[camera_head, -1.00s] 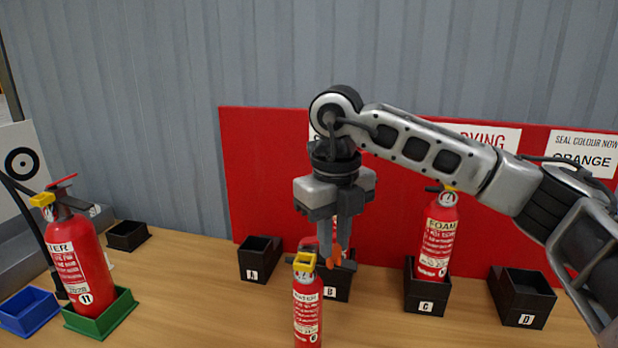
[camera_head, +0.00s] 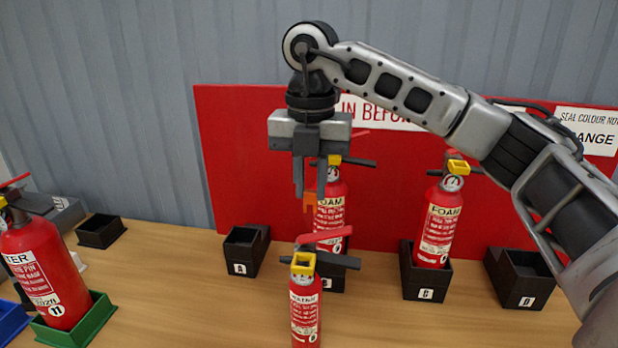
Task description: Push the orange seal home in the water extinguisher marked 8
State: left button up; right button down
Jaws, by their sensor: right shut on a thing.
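My right gripper (camera_head: 310,192) points straight down and is shut on the small orange seal (camera_head: 311,203). It holds the seal in the air, above the front extinguisher and in front of a foam extinguisher. The front extinguisher (camera_head: 305,318) is red with a yellow collar, a red lever and a black handle. It stands upright near the bottom edge; its label is blurred and its number cannot be read. The seal is clear of its head. My left gripper is not in view.
Foam extinguishers stand in black boxes behind, one in the middle (camera_head: 331,215) and one to the right (camera_head: 439,222). Open black boxes A (camera_head: 240,255) and D (camera_head: 525,290) flank them. An extinguisher marked 11 (camera_head: 42,265) stands in a green tray (camera_head: 98,310) at left.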

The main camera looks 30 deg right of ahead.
aim_at(311, 203)
jog(key=shift+f+b, duration=2.2)
jog(key=shift+f, duration=0.9)
jog(key=shift+f, duration=0.1)
dwell(1.3)
jog(key=c, duration=1.2)
grip_release()
jog(key=shift+c, duration=0.2)
notch_tip(311, 203, up, 16)
jog(key=p, duration=0.3)
jog(key=shift+p, duration=0.3)
